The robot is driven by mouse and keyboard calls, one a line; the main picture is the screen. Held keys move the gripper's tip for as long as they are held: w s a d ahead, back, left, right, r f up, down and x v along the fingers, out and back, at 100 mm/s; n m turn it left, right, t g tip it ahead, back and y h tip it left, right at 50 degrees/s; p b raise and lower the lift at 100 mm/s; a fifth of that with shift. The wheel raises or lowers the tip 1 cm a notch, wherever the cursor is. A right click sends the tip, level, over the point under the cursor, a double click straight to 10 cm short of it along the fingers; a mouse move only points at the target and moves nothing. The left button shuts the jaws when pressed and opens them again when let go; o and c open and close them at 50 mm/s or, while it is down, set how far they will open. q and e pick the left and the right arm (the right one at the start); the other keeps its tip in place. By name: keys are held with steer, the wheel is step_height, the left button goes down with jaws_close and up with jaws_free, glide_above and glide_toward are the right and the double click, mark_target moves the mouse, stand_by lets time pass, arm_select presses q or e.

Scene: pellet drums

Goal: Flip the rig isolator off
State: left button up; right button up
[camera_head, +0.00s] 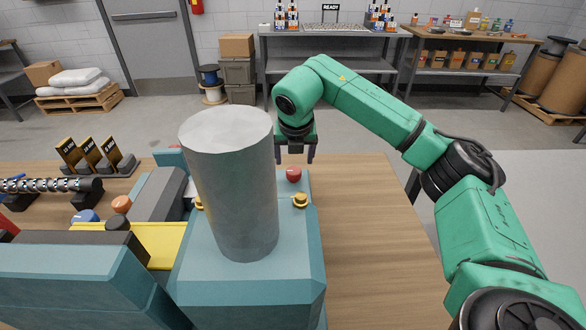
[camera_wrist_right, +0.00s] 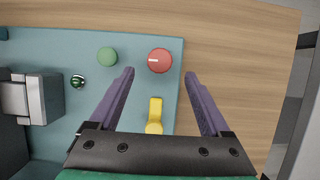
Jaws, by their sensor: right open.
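The teal rig (camera_head: 250,285) stands on the wooden bench with a grey cylinder on top. Its panel (camera_wrist_right: 130,85) carries a red round knob (camera_wrist_right: 159,60) with a white mark and a yellow lever-like piece (camera_wrist_right: 154,115); no label tells which is the isolator. Both show in the head view, the red knob (camera_head: 293,174) behind the yellow piece (camera_head: 300,200). My right gripper (camera_head: 296,157) is open above the panel. In the wrist view its fingers (camera_wrist_right: 158,75) stand either side of the knob and yellow piece, with nothing held. My left gripper is not in view.
A tall grey cylinder (camera_head: 232,180) rises left of my right gripper and hides part of the panel. A green button (camera_wrist_right: 107,56) and a small dark green fitting (camera_wrist_right: 77,81) lie left of the fingers. Bare bench (camera_head: 365,230) lies to the right.

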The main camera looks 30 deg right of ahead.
mark_target(294, 170)
steer(key=p+x, duration=0.1)
steer(key=x, duration=0.6)
steer(key=shift+w+f, duration=0.15)
steer(key=shift+f, duration=0.2)
jaws_close()
